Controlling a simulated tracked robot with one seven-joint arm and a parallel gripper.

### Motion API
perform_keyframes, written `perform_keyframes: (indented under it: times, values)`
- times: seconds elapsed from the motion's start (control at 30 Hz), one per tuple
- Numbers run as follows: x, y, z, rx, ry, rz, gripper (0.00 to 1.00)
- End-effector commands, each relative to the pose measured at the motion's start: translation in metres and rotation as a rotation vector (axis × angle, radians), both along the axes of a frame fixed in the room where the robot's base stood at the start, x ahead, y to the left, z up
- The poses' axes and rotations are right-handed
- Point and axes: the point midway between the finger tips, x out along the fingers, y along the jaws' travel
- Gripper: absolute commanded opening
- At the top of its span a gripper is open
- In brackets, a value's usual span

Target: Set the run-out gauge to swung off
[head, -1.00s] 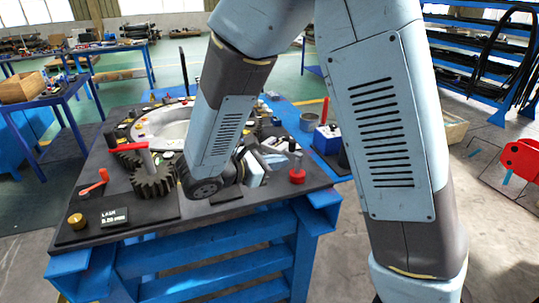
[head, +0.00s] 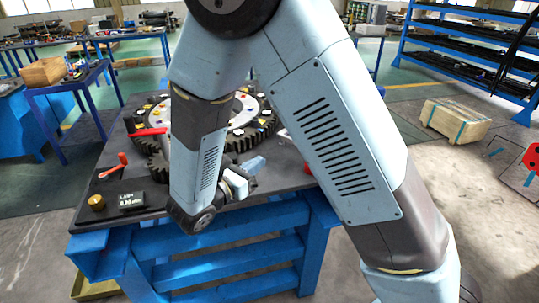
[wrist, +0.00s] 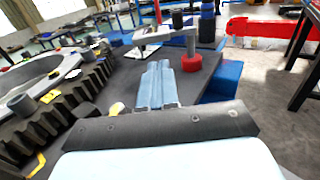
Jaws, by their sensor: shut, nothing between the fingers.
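What looks like the run-out gauge shows in the wrist view as a grey swing arm (wrist: 158,34) on a dark post beside a red round knob (wrist: 191,62). The arm reaches left from the post towards the large gear; whether its tip touches the gear, I cannot tell. In the head view my arm hides most of it. My gripper (head: 256,164) is shut and empty, low over the front of the dark bench top. In the wrist view its blue fingers (wrist: 157,84) point at the gauge, short of it and apart from the knob.
A large toothed ring (wrist: 50,95) lies left of my gripper. A pinion with a red handle (head: 150,132), an orange lever (head: 112,166) and a small display (head: 132,200) stand at the bench's left. A wooden crate (head: 455,121) is on the floor at right.

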Motion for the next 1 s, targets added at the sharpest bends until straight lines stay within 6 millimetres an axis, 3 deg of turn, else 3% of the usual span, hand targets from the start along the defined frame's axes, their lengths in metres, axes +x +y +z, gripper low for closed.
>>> perform_keyframes:
  times: [0.6, 1.0]
  values:
    - [0.078, -0.067, 0.0, 0.0, 0.0, -0.005, 0.0]
    - [0.101, -0.086, 0.0, 0.0, 0.0, -0.002, 0.0]
